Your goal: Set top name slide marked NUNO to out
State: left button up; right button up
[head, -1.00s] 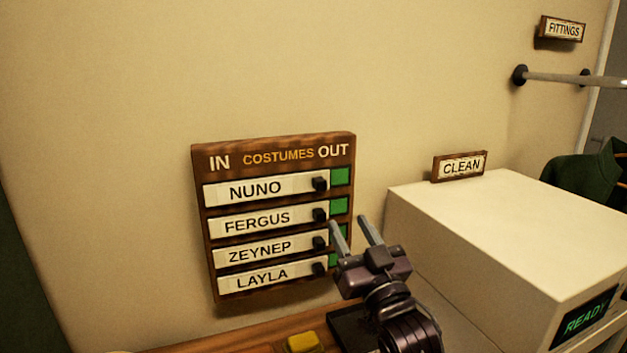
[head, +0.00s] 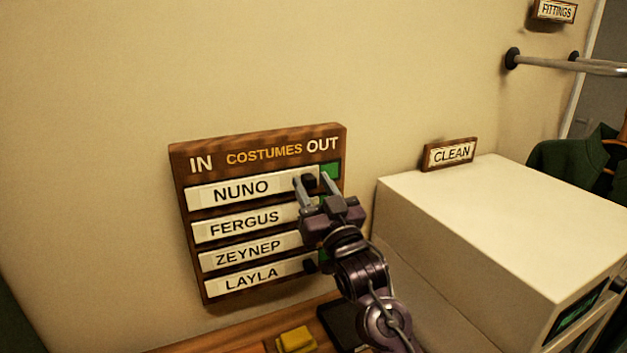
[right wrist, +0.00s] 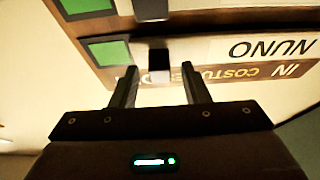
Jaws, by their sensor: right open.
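The top name slide marked NUNO (head: 241,190) is a white strip on the brown wooden COSTUMES board (head: 186,160) on the wall. It sits toward the IN side, with a green patch (head: 331,170) bare at its OUT end. Its black knob (head: 309,182) is at the slide's right end. My right gripper (head: 311,178) is open, with one fingertip on each side of the knob. The right wrist view, upside down, shows the knob (right wrist: 159,61) between the open fingers (right wrist: 159,70); contact cannot be told. My left gripper is not in view.
Below are the slides FERGUS (head: 245,224), ZEYNEP (head: 248,253) and LAYLA (head: 252,279), their right ends partly hidden by my right gripper. A large white box (head: 470,205) stands close on the right. A yellow block (head: 296,340) lies on the wooden surface below.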

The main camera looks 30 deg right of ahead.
grip_shut()
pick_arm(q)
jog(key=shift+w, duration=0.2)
pick_arm(e)
jog(key=shift+d, duration=0.1)
jog(key=d, duration=0.5)
jog(key=shift+s+d, duration=0.15)
jog(key=shift+d, duration=0.2)
jog(key=shift+a+r, duration=0.15)
jog(key=shift+c, duration=2.3)
grip_release()
jog(key=o, duration=0.5)
jog(key=shift+d, duration=0.25)
jog(key=shift+c, duration=0.2)
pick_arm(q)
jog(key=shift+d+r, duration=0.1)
